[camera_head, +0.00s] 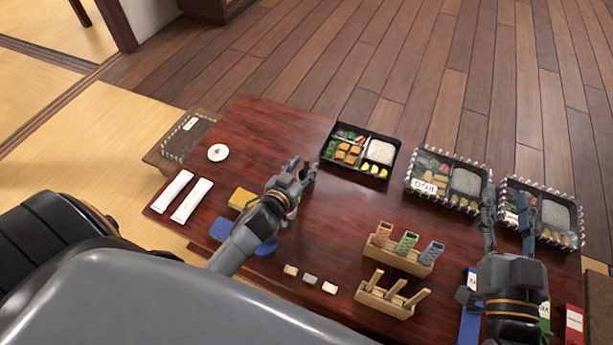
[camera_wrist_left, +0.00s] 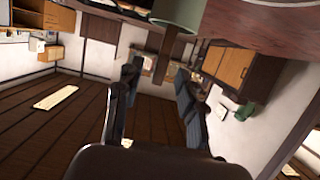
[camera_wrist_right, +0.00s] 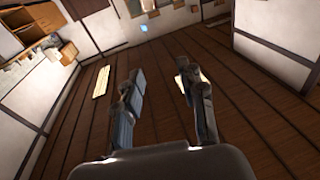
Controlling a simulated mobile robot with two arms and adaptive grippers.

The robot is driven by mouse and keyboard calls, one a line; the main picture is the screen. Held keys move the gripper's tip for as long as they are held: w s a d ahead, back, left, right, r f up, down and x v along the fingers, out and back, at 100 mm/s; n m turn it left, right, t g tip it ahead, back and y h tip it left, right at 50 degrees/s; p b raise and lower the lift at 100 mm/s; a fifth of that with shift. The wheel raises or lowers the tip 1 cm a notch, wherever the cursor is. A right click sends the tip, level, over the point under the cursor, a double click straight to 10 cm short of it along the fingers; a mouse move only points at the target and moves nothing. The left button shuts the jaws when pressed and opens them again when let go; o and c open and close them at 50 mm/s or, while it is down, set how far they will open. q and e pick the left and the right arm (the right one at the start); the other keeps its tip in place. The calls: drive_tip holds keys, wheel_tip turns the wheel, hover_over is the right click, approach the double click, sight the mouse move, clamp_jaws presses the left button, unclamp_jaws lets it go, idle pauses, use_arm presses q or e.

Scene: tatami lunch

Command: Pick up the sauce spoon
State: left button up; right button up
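A wooden rack (camera_head: 387,300) near the table's front edge holds several upright wooden handles (camera_head: 396,288), which look like spoon or utensil handles. I cannot tell which one is the sauce spoon. My left gripper (camera_head: 304,168) is over the middle of the table, left of and behind the rack. Its fingers stand apart with nothing between them in the left wrist view (camera_wrist_left: 158,100). My right gripper (camera_head: 508,205) is over the right side, right of the rack. It is open and empty, as the right wrist view also shows (camera_wrist_right: 165,95).
Another wooden holder (camera_head: 398,258) carries brown, green and blue patterned cups behind the rack. An open bento (camera_head: 360,152) and two lidded bentos (camera_head: 447,180) (camera_head: 541,212) line the far edge. Small blocks (camera_head: 310,279) lie left of the rack. Boxes (camera_head: 573,322) stand front right.

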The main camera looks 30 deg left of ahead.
use_arm(q)
drive_tip(key=shift+b+x, duration=0.3)
drive_tip(key=shift+x, duration=0.9)
use_arm(e)
drive_tip(key=r, duration=0.1)
drive_tip(key=r+t, duration=0.2)
drive_tip(key=shift+s+a+r+y, duration=0.2)
drive_tip(key=shift+s+r+y, duration=0.1)
drive_tip(key=shift+r, duration=0.1)
use_arm(q)
drive_tip(key=shift+c, duration=0.4)
clamp_jaws()
drive_tip(key=shift+r, duration=0.15)
use_arm(e)
drive_tip(key=shift+f, duration=0.1)
